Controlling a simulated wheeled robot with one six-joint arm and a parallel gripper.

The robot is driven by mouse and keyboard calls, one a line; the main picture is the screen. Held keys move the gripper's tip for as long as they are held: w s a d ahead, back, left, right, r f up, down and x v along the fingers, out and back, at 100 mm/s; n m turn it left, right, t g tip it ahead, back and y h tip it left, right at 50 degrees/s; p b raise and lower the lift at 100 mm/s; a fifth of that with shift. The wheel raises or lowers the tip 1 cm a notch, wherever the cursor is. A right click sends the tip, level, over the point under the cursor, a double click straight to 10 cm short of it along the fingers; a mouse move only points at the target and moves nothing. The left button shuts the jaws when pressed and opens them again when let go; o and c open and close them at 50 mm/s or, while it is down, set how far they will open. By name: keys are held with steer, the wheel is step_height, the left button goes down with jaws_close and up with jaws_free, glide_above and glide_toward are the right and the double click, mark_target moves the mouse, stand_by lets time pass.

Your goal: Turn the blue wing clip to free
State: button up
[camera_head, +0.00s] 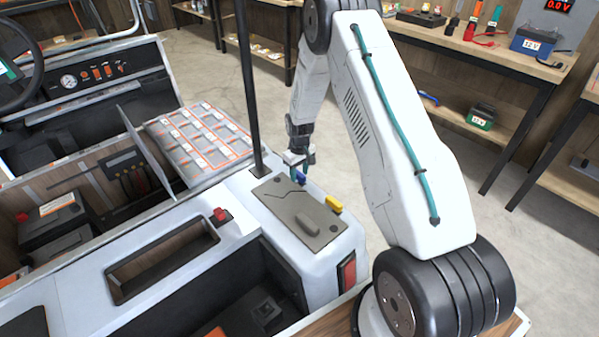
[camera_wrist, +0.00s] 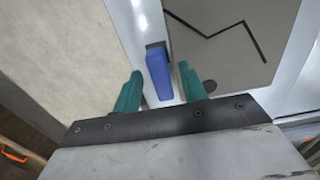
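The blue wing clip (camera_wrist: 158,74) sits at the edge of a grey panel (camera_wrist: 222,45) in the wrist view. A dark piece joins its far end. My gripper (camera_wrist: 160,85) has teal fingers, one on each side of the clip, with visible gaps between fingers and clip. It is open. In the head view the blue clip (camera_head: 300,178) shows just below my gripper (camera_head: 303,170), at the panel's far edge. Whether the fingers reach down to the clip's height is hard to tell.
A yellow clip (camera_head: 334,204) sits further along the panel edge. A grey handle (camera_head: 308,224) is on the panel, and a black post (camera_head: 247,80) rises beside it. Shelves stand behind.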

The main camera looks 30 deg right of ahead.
mark_target(299, 173)
step_height(299, 173, up, 8)
steer(key=shift+f, duration=0.1)
stand_by(0.4)
stand_by(0.4)
steer(key=s+a+r, duration=0.4)
steer(key=s+r, duration=0.7)
steer(key=s, duration=0.2)
steer(key=s+a+r+m+t, duration=0.1)
steer(key=s+a+r, duration=0.4)
steer(key=s+r, duration=0.7)
steer(key=s+a+r+m, duration=0.1)
steer(key=s+a+r, duration=0.4)
steer(key=s+r, duration=0.6)
steer(key=s, duration=0.5)
steer(key=shift+r, duration=0.4)
